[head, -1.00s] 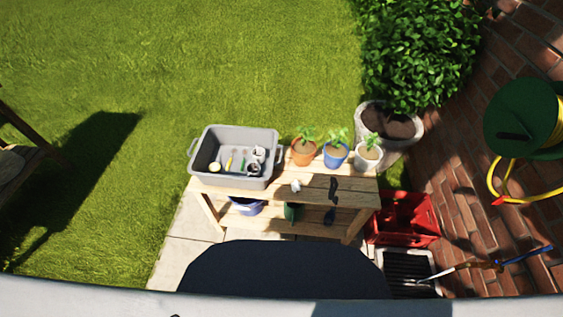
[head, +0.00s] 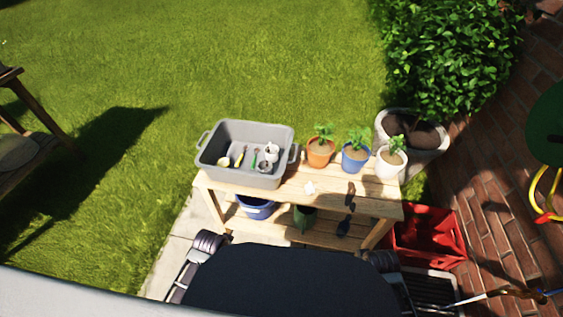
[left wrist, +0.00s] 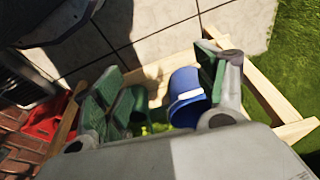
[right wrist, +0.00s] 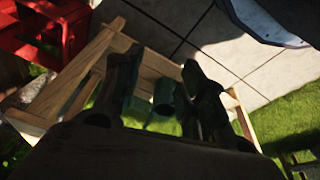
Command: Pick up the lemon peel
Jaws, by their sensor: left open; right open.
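A grey tub (head: 236,178) stands on the left of the wooden table (head: 330,198). A thin yellow piece (head: 240,157) and a round pale yellow thing (head: 223,162) lie in it; I cannot tell whether either is the lemon peel. A small whitish scrap (head: 309,188) lies on the tabletop in front of the pots. My left gripper (left wrist: 163,85) is open and empty, with the table's lower shelf and a blue pot (left wrist: 187,98) behind its fingers. My right gripper (right wrist: 160,75) is open and empty, in shade, pointing towards the table's low part.
An orange pot (head: 320,157), a blue planted pot (head: 355,160) and a white pot (head: 390,165) line the table's back right. A dark tool (head: 350,195) lies by the front edge. A red crate (head: 428,240) stands right of the table. Grass lies behind.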

